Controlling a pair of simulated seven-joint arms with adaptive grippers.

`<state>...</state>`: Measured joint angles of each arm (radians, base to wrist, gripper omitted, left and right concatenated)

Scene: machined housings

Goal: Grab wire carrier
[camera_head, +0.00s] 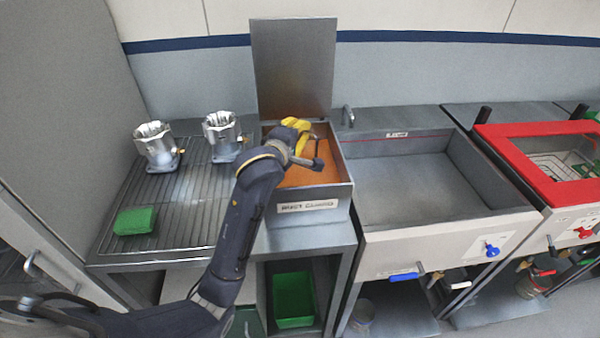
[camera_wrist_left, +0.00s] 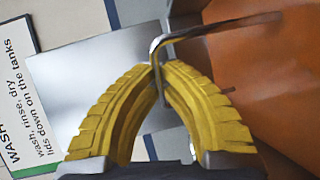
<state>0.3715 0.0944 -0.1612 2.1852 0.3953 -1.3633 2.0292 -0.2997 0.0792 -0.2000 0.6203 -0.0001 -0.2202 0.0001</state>
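My left gripper (camera_head: 303,128) is over the open steel tank with the orange inside (camera_head: 318,178), near its back left. In the left wrist view its two yellow fingers (camera_wrist_left: 159,75) come together at the tips around a thin bent metal rod (camera_wrist_left: 215,30), which looks like the handle of the wire carrier. The rod rises between the tips and bends off to the right. The rest of the carrier is hidden or too small to make out. My right gripper is in neither view.
The tank's raised lid (camera_head: 293,68) stands behind. Two metal housings (camera_head: 156,147) (camera_head: 223,136) and a green block (camera_head: 134,221) are on the ribbed drainboard at left. An empty grey sink (camera_head: 420,190) and a red-rimmed basin (camera_head: 505,150) lie right. A green bin (camera_head: 293,300) is below.

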